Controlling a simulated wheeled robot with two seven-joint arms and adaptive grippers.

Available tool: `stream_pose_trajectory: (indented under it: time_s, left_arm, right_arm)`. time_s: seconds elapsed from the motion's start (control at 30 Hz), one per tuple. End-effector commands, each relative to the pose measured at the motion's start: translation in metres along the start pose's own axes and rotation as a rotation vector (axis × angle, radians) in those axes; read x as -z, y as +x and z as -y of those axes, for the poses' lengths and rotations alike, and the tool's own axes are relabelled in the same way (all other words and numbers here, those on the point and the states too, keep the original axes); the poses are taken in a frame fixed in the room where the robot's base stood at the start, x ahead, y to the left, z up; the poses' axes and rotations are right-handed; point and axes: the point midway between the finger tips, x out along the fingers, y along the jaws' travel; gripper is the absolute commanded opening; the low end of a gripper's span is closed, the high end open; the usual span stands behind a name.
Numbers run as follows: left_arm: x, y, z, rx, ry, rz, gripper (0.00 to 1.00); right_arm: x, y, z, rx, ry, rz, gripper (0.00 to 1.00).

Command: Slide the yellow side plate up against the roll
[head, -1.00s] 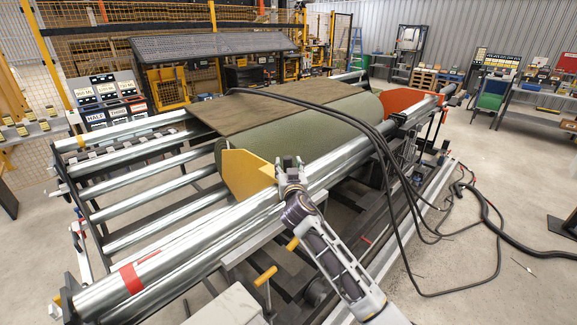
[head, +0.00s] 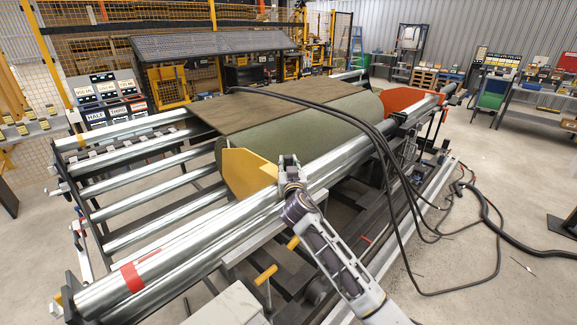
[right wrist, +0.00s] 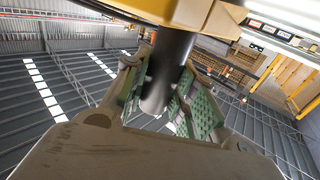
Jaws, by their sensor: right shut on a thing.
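The yellow side plate (head: 247,172) stands upright at the near left end of the green turf roll (head: 310,133). In the head view it looks close to the roll's end; I cannot tell whether they touch. My right gripper (head: 289,168) is at the plate's right edge, above the steel front rails. In the right wrist view, its green-padded fingers (right wrist: 160,98) are shut around a dark round handle (right wrist: 167,70) just below a yellow part (right wrist: 175,10) of the plate. My left gripper is not in view.
Long steel rails (head: 190,235) with a red band run along the front. Black cables (head: 375,135) drape over the roll and down to the floor at the right. An orange-red plate (head: 403,99) stands at the roll's far end. Yellow levers (head: 265,275) stick out below the front rail.

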Motion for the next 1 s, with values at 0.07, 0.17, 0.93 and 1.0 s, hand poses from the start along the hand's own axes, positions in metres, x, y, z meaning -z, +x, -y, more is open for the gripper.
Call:
stream_pose_trajectory:
  time_s: [0.07,0.17,0.93,1.0]
  left_arm:
    - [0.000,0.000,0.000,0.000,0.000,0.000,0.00]
    - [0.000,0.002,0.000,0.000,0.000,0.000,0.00]
    - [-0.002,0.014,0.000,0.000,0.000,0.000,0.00]
    - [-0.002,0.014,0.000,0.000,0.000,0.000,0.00]
  right_arm:
    - [0.000,0.002,-0.004,-0.005,-0.001,0.001,0.00]
    - [0.000,0.006,-0.009,-0.006,-0.002,0.001,0.00]
    - [0.000,0.055,-0.073,-0.007,-0.002,0.001,0.00]
    - [0.000,0.055,-0.073,-0.007,-0.002,0.001,0.00]
